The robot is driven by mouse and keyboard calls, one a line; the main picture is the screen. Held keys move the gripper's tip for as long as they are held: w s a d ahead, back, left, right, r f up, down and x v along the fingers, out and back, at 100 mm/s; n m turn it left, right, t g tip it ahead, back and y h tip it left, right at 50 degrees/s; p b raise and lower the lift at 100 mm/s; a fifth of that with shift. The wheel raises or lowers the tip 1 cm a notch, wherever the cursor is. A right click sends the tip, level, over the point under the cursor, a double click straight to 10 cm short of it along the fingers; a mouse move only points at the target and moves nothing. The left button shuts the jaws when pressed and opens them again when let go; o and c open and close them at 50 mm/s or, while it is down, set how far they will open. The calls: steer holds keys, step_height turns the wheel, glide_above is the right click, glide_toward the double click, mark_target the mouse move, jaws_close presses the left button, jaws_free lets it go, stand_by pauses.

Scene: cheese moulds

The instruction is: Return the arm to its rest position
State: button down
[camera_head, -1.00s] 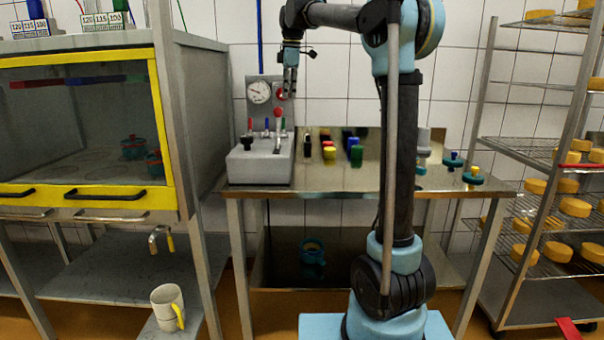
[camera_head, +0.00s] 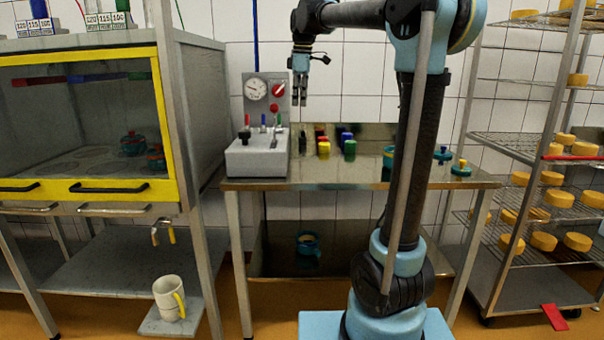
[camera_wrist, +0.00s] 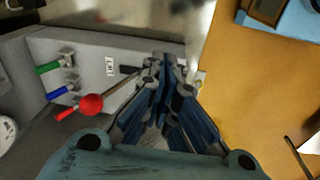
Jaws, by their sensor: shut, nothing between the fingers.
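My gripper (camera_head: 300,98) hangs from the raised arm in the head view, fingers pointing down. It is above the table, just right of the grey control box (camera_head: 258,150), and apart from it. In the wrist view my gripper (camera_wrist: 165,68) has its fingers together with nothing between them. The control box (camera_wrist: 110,62) shows behind and left of the fingers there, with red, blue and green levers.
The steel table (camera_head: 340,183) carries several small coloured blocks and teal moulds. A yellow-framed cabinet (camera_head: 165,120) stands left. A cheese rack (camera_head: 510,145) stands right. A mug (camera_head: 169,298) is on a low shelf. Open air surrounds my gripper.

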steer(key=s+d+f+m, duration=0.5)
steer(key=s+d+f, duration=0.1)
steer(key=s+f, duration=0.5)
steer(key=s+d+f+m, duration=0.6)
steer(key=s+d+f, duration=0.1)
steer(key=s+f, duration=0.5)
steer(key=s+d+f+m+t, duration=0.1)
steer(key=s+d+f+m, duration=0.4)
steer(key=s+f, duration=0.6)
step_height(320, 180, down, 3)
steer(key=shift+s+d+r+m+h, duration=0.2)
steer(key=shift+s+d+m+h, duration=0.15)
steer(key=shift+d, duration=0.5)
steer(key=shift+w, duration=0.1)
steer(key=shift+w+f, duration=0.2)
steer(key=shift+w, duration=0.25)
